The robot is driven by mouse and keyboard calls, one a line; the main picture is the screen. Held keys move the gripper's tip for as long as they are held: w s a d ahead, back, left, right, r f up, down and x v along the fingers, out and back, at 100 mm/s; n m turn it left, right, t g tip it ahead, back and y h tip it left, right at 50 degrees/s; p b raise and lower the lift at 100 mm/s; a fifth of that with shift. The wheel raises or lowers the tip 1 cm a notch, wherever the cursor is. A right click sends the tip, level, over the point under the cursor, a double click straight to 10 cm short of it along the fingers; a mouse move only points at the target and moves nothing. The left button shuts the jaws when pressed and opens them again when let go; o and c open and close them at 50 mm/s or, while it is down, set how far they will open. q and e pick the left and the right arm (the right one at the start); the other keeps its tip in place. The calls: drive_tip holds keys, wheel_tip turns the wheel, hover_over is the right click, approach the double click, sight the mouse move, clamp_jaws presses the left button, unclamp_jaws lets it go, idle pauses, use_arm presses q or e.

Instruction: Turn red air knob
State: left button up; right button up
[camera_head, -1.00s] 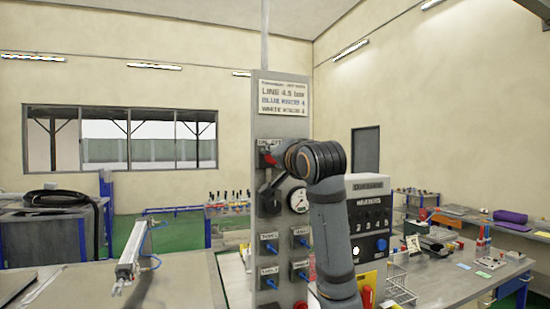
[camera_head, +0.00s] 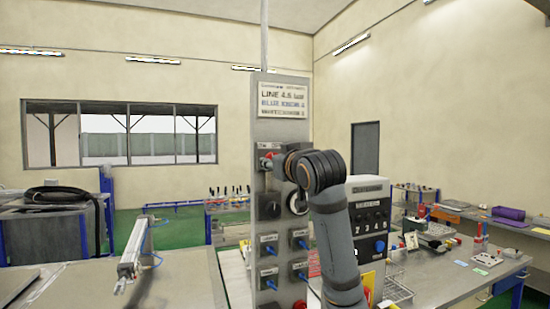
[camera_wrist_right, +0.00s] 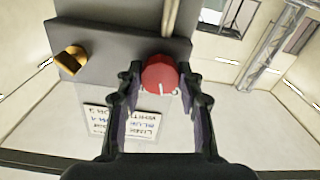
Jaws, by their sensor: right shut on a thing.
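The red air knob (camera_wrist_right: 160,74) sits on the grey panel and has a white line on its face. In the right wrist view it is between the fingertips of my right gripper (camera_wrist_right: 158,88), which is shut on it. In the head view a bit of the red knob (camera_head: 266,160) shows just left of my right wrist, high on the grey panel (camera_head: 280,132). My right gripper's fingers are mostly hidden there. My left gripper is not in view.
A brass part (camera_wrist_right: 71,60) sits beside the knob. Below it in the head view are a black knob (camera_head: 269,207), a gauge (camera_head: 295,200) partly behind my arm, and several blue valves. A sign (camera_head: 283,99) tops the panel. A metal cylinder (camera_head: 133,250) lies on the left table.

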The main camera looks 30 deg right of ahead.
drive_tip(key=n+p, duration=0.2)
drive_tip(key=n, duration=0.3)
drive_tip(key=shift+n+p, duration=0.3)
idle(0.4)
drive_tip(key=o, duration=1.2)
drive_tip(key=shift+c, duration=0.2)
drive_tip(key=v, duration=1.2)
